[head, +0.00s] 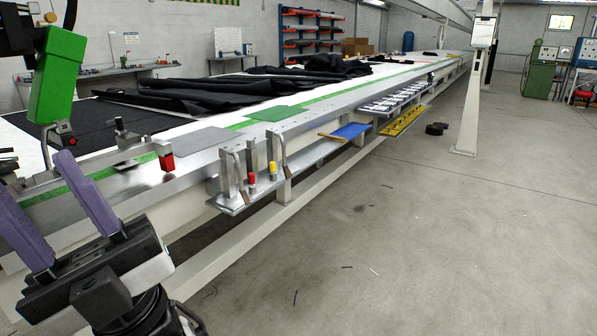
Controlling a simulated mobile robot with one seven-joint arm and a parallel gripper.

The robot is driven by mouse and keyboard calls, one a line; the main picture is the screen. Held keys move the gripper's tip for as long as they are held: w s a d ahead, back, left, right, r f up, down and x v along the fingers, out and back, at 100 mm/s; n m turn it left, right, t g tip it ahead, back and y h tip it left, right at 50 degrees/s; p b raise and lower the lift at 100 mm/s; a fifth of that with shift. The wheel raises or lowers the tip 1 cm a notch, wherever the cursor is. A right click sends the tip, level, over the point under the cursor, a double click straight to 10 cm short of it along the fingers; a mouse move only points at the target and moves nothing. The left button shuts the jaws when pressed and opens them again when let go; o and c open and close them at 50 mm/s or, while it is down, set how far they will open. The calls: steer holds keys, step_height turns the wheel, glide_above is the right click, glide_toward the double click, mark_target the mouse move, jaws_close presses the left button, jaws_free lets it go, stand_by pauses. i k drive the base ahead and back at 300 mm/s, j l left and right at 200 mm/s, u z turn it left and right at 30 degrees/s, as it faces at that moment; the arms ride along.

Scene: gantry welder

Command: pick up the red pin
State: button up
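A small red pin (252,179) stands on the metal side shelf (236,207) along the table's near edge. A yellow-topped pin (273,170) stands just right of it. Upright metal brackets with bent handles stand on either side of the pins. My gripper (35,174) is at the lower left, its two purple fingers spread wide apart with nothing visible between them. It is well to the left of the red pin and apart from it.
A clamp-like fitting with a red block (166,162) sits on the table edge. The long table (205,160) carries dark cloth (190,92). A blue tray (351,131) and yellow rack (404,120) lie farther along the side. The floor (440,240) at right is mostly clear.

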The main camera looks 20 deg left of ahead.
mark_target(251, 175)
steer(key=i+l+u, duration=0.2)
steer(key=i, duration=0.35)
steer(key=i+u, duration=0.2)
steer(key=i, duration=0.4)
steer(key=i+u, duration=0.45)
steer(key=u, duration=0.25)
steer(key=i+l+u, duration=0.1)
steer(key=i+u, duration=0.25)
steer(key=k, duration=0.1)
